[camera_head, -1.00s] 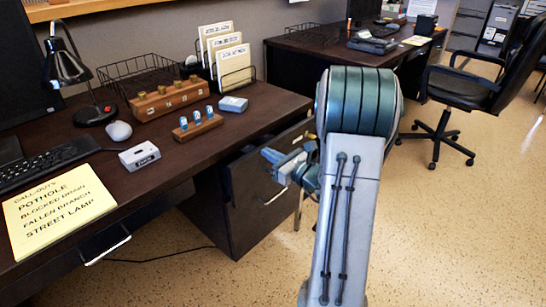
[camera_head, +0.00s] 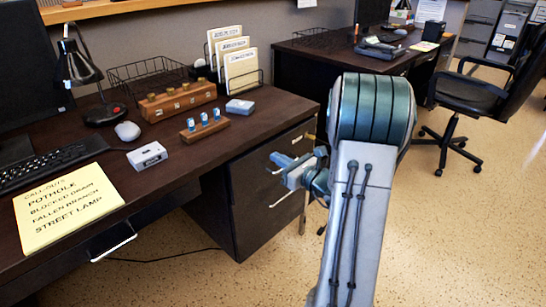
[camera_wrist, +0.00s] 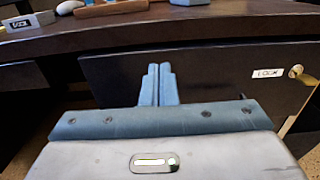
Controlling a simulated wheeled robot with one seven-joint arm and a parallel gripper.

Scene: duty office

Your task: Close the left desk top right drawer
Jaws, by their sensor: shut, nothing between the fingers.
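In the wrist view the drawer front (camera_wrist: 210,80) fills the middle and right, with a white LOCK label (camera_wrist: 268,73) and a brass lock (camera_wrist: 297,72). My gripper (camera_head: 274,157) is shut and empty at the drawer front. Its two blue fingers (camera_wrist: 158,68) are together, their tips at the front's upper part; I cannot tell whether they touch. My fingers and wrist cover part of the front in the head view.
The left desk (camera_head: 170,165) holds a callouts pad (camera_head: 68,208), a keyboard (camera_head: 50,163), a mouse (camera_head: 127,131), wooden blocks and a file rack (camera_head: 238,75). Below the top drawer is another drawer with a metal handle (camera_head: 285,196). A black chair (camera_head: 470,97) stands at right; open floor lies in front.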

